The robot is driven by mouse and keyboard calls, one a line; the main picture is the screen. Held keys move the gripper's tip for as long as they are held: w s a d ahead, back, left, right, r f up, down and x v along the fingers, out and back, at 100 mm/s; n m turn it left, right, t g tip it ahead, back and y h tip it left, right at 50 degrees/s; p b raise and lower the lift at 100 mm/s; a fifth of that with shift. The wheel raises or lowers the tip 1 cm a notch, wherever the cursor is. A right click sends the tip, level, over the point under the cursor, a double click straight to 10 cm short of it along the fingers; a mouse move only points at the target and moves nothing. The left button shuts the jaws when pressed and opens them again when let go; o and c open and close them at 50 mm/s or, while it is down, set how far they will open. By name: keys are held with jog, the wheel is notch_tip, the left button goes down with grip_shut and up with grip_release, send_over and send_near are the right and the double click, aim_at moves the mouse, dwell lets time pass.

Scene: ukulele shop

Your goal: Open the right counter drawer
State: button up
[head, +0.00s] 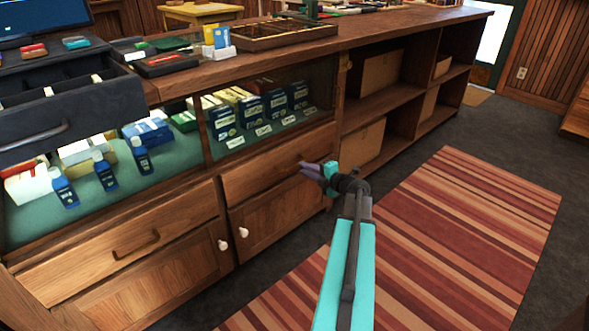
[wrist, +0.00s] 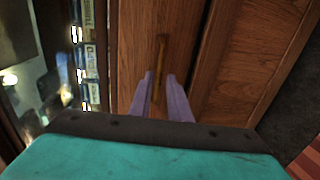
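The right counter drawer (head: 262,172) is a wooden front under the glass display, above a cupboard door with a white knob. It looks shut, flush with the counter. My gripper (head: 303,168) is in front of the right part of this drawer. In the wrist view my gripper (wrist: 160,75) has its two purple fingers apart, pointing at the drawer front (wrist: 185,30). The drawer's brass-coloured handle (wrist: 162,50) appears between and just beyond the fingertips. I cannot tell whether the fingers touch it. In the head view the handle is not clearly visible.
The left drawer (head: 110,255) with a dark handle is shut. Open shelves with boxes (head: 361,143) are to the right. A black cash drawer (head: 60,110) juts out at upper left. A striped rug (head: 450,220) lies on clear floor before the counter.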

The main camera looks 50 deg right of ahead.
aim_at(295, 166)
jog(key=shift+b+x, duration=0.7)
jog(key=shift+x, duration=2.45)
grip_shut()
jog(key=shift+s+a, duration=0.1)
jog(key=shift+a, duration=0.2)
